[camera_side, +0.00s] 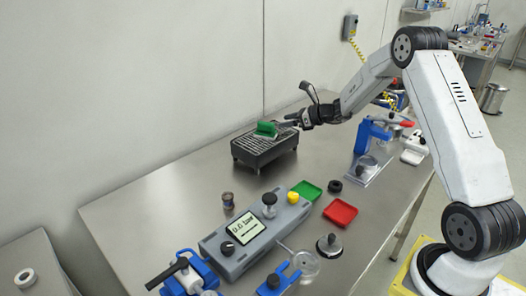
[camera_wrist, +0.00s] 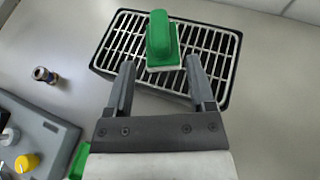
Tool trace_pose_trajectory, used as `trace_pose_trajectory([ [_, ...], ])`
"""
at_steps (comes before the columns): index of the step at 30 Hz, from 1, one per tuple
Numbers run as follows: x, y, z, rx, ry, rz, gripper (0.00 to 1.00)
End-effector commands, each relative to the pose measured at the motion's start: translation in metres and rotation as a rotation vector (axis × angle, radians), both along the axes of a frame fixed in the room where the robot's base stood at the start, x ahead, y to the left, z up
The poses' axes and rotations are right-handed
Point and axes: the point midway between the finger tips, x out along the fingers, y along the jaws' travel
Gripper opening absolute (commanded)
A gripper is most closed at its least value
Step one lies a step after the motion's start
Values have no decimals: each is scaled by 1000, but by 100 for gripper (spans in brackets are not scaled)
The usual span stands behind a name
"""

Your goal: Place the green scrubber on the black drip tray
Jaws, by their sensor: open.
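The green scrubber (camera_side: 266,129) with a pale underside rests on the grate of the black drip tray (camera_side: 262,157). In the wrist view the scrubber (camera_wrist: 162,38) lies near the middle of the drip tray (camera_wrist: 232,62), within its rim. My gripper (camera_side: 285,123) is just right of the scrubber in the side view. In the wrist view my gripper (camera_wrist: 160,62) is open, its two fingers apart over the near part of the tray. The scrubber lies ahead of and between the finger lines, and nothing appears held.
A grey device with a display (camera_side: 246,228) stands in front of the tray. A green dish (camera_side: 306,190), a red dish (camera_side: 341,212) and a small brown cylinder (camera_side: 228,200) are nearby. A blue stand (camera_side: 372,135) is to the right. The steel table left of the tray is clear.

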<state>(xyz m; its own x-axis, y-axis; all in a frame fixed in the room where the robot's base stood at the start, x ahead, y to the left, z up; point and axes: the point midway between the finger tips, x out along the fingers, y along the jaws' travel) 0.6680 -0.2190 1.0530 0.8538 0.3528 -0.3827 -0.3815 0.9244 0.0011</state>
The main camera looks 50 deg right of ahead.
Motion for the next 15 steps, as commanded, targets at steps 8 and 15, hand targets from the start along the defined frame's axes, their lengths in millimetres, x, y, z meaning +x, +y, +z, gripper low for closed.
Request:
trace_pose_trajectory([
  [8,-27,-11,12,-1,0,0,70],
  [15,-33,-13,14,0,0,1,70],
])
